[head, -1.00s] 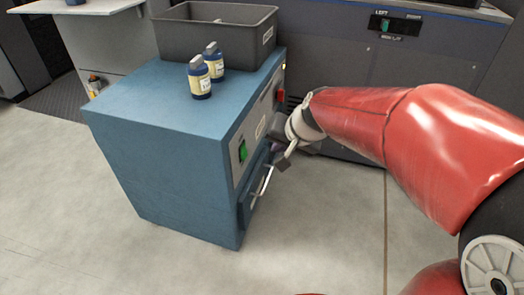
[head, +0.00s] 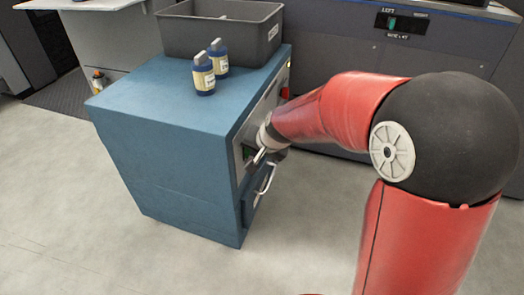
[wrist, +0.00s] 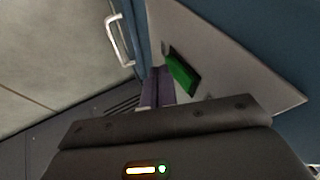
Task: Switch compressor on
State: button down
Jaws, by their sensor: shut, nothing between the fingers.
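A blue cabinet (head: 165,150) stands at the left with a grey panel on its front. A green rocker switch (head: 247,153) sits on that panel and shows large in the wrist view (wrist: 183,74). A red switch (head: 285,93) is farther along the panel, partly hidden by my arm in the head view. My gripper (head: 257,158) is at the panel, close to the green switch. In the wrist view its purple fingers (wrist: 157,86) are shut and empty, just left of the green switch. I cannot tell whether they touch it. No label naming the compressor is readable.
A metal handle (head: 265,179) is on the cabinet front below the panel. Two blue bottles (head: 204,75) and a grey bin (head: 220,33) stand on the cabinet top. A dark grey machine (head: 350,65) is behind. The floor in front is clear.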

jog(key=shift+w+a+f, duration=0.1)
jog(key=shift+a+f, duration=0.05)
jog(key=shift+a, duration=0.15)
dwell(0.4)
